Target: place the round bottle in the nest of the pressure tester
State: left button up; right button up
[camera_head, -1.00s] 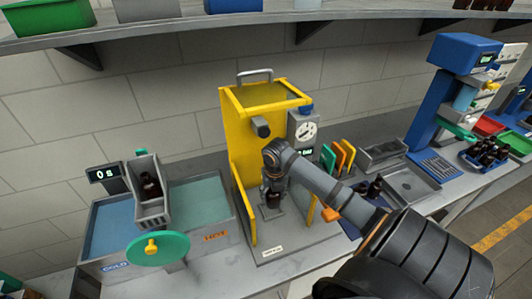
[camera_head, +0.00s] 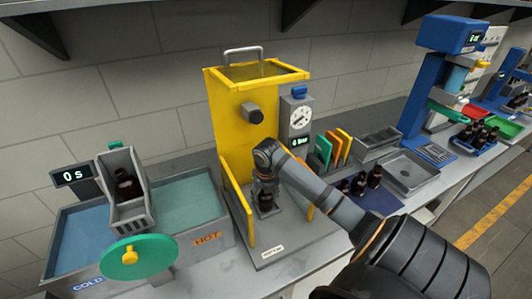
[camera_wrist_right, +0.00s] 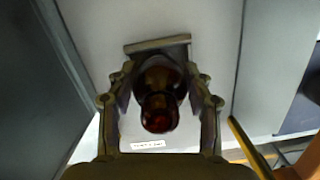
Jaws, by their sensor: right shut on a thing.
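The pressure tester (camera_head: 239,137) is a yellow frame with a grey base, a gauge and a small display on its right side. My right gripper (camera_head: 266,186) reaches into it and is shut on a dark amber round bottle (camera_head: 266,203), which stands upright low over the base. In the right wrist view the bottle (camera_wrist_right: 160,95) sits between the two fingers (camera_wrist_right: 160,105), in front of a grey nest bracket (camera_wrist_right: 157,44). I cannot tell whether its bottom touches the nest. My left gripper is not in view.
To the left are cold and hot water baths (camera_head: 190,205) with a basket (camera_head: 126,190) holding a bottle, and a green disc (camera_head: 138,256). To the right, dark bottles (camera_head: 374,176) stand on a blue mat (camera_head: 385,201), near grey trays (camera_head: 412,170) and a blue machine (camera_head: 437,85).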

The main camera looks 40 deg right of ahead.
jog(key=shift+s+d, duration=0.15)
jog(key=shift+s, duration=0.1)
jog(key=o, duration=1.2)
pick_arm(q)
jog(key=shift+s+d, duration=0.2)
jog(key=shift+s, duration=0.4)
pick_arm(e)
jog(key=shift+w, duration=0.1)
jog(key=shift+r, duration=0.55)
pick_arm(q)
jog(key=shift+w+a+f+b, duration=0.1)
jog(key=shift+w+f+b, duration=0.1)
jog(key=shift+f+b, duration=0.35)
pick_arm(e)
jog(key=r, duration=0.4)
jog(key=s+r, duration=0.1)
jog(key=r, duration=0.1)
jog(key=shift+a+r, duration=0.25)
jog(key=shift+r, duration=0.05)
